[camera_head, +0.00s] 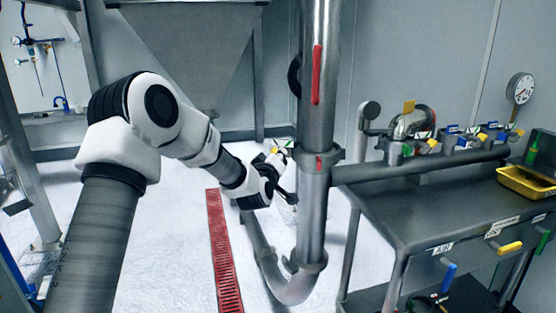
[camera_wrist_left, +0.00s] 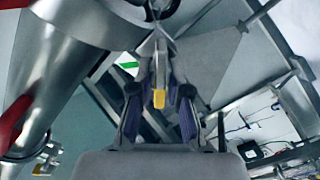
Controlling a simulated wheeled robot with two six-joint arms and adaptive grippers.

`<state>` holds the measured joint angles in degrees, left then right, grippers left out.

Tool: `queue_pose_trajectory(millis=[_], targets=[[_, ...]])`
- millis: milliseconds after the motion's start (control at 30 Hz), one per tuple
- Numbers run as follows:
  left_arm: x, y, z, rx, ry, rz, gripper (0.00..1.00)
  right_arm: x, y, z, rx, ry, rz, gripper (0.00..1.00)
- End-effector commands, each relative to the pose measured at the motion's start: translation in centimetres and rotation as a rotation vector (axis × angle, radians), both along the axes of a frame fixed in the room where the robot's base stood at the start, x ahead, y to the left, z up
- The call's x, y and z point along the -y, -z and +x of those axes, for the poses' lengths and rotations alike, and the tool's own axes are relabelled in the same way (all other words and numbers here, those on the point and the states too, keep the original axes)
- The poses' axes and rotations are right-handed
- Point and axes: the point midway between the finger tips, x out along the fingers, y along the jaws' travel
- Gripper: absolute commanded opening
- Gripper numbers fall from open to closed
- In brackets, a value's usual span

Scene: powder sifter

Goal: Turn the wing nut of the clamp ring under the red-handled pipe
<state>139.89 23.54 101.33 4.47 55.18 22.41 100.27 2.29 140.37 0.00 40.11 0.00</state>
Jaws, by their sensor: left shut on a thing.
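The vertical metal pipe (camera_head: 318,115) has a long red handle (camera_head: 317,75) and a clamp ring (camera_head: 322,154) lower down. My left gripper (camera_head: 280,172) is just left of the pipe at about the ring's height. In the left wrist view my left gripper (camera_wrist_left: 160,92) has its fingers closed around a small yellow-tipped piece, the wing nut (camera_wrist_left: 159,98). The pipe (camera_wrist_left: 60,60) and a red handle (camera_wrist_left: 14,122) fill the left of that view. The rest of the wing nut is hidden between the fingers. My right gripper is not in view.
A steel table (camera_head: 430,215) with valves and a yellow tray (camera_head: 526,183) stands to the right of the pipe. The pipe's bend (camera_head: 290,285) curves left near the floor. A red floor grate (camera_head: 223,255) lies below my left arm. Open floor is at left.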

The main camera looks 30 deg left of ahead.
Motion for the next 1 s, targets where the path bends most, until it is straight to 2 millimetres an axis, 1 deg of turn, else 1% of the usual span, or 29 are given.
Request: queue_pose_trajectory(millis=[367, 400, 433, 767, 867, 967, 1000], targets=[[0.0, 0.1, 0.0, 0.0, 0.001, -0.005, 0.0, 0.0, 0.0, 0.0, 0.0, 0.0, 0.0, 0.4], [0.0, 0.1, 0.0, -0.001, 0.001, -0.004, 0.23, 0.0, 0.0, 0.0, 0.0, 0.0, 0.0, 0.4], [0.0, 0.1, 0.0, -0.001, 0.001, -0.004, 0.34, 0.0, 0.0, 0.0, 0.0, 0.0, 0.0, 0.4], [0.1, 0.0, -0.2, 0.0, 0.0, -0.004, 0.34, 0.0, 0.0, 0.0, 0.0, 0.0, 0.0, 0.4], [0.4, 0.0, -1.1, 0.001, 0.001, -0.006, 0.34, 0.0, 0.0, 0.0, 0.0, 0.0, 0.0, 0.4], [1.1, 0.0, -3.0, 0.0, 0.002, -0.005, 0.34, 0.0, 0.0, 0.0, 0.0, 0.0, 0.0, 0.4], [1.4, 0.0, -4.0, -0.001, 0.001, -0.007, 0.34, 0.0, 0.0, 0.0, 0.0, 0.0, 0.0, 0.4]])
